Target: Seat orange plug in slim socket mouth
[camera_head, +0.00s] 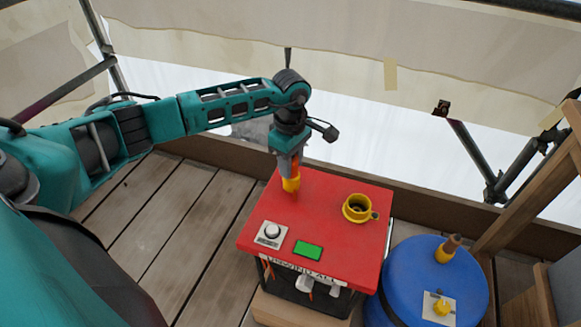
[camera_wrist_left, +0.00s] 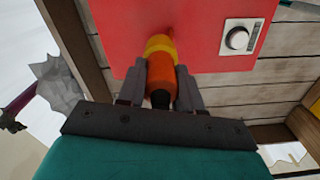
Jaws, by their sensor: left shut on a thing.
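The orange plug (camera_head: 291,184), with a yellow band, hangs in my left gripper (camera_head: 290,172) over the far left part of the red box top (camera_head: 325,222). In the left wrist view the plug (camera_wrist_left: 160,75) sits between the two grey fingers of the shut gripper (camera_wrist_left: 163,90), its yellow end toward the red top. I cannot tell whether its tip touches the top. A yellow round socket (camera_head: 358,208) with a dark mouth stands on the red top, right of the plug and apart from it. My right gripper is not in view.
A white knob plate (camera_head: 271,233) and a green panel (camera_head: 308,250) are on the red top's near side. A blue drum (camera_head: 430,285) at right bears a brown-and-yellow peg (camera_head: 448,249) and a yellow knob (camera_head: 441,307). The red top between plug and socket is clear.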

